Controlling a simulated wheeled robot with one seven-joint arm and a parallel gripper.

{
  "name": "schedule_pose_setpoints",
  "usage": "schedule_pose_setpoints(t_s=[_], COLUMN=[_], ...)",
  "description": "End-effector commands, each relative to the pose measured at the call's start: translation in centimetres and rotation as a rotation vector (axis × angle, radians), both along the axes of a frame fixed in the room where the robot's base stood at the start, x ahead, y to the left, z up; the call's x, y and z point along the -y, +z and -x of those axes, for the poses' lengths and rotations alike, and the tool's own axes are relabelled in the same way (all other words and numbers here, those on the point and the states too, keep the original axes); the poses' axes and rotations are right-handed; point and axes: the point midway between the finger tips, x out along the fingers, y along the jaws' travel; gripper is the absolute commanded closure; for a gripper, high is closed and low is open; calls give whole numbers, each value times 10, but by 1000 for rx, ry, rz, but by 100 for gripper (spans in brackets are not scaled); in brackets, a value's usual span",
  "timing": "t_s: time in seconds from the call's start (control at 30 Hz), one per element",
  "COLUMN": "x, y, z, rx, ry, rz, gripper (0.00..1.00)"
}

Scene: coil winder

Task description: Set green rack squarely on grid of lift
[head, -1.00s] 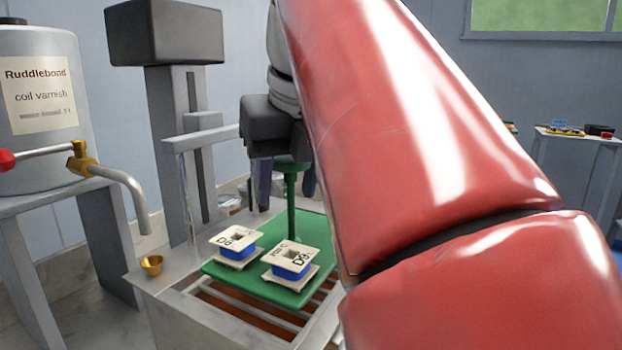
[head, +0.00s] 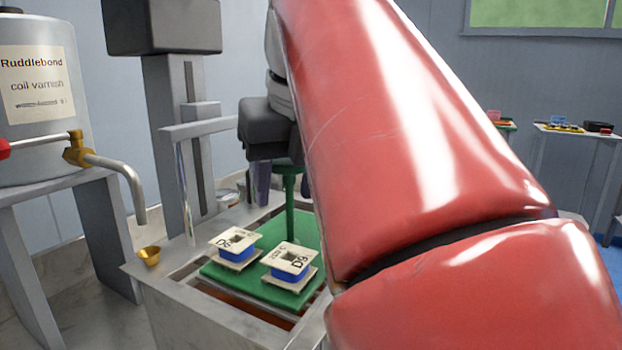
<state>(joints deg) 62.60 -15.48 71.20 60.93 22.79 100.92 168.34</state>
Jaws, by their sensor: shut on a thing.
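The green rack (head: 252,287) is a flat plate with an upright green post (head: 291,205). It carries two coils with cream flanges and blue windings, one marked D6 (head: 236,246) and one marked D9 (head: 289,262). My gripper (head: 285,185) is shut on the top of the post, partly behind my red arm. The rack is over the open top of the grey tank at the lift (head: 190,130). The lift's grid is mostly hidden under the rack. I cannot tell whether the plate touches it. The rack's right edge is partly covered by my arm.
A varnish drum (head: 40,110) with a bent spout (head: 130,185) stands on a bench at left. A side table (head: 580,133) with small items is at far right. My arm blocks the middle right.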

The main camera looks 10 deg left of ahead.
Motion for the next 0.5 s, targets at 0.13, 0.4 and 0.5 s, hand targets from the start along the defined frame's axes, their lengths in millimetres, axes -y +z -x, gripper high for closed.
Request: schedule_pose_setpoints(t_s=[0.13,0.4,0.5], x=[0,0,0], y=[-2,-2,-3], z=[0,0,0], rx=[2,1,-1], ry=[0,0,0], rz=[-1,-1,1], gripper=[52,31,31])
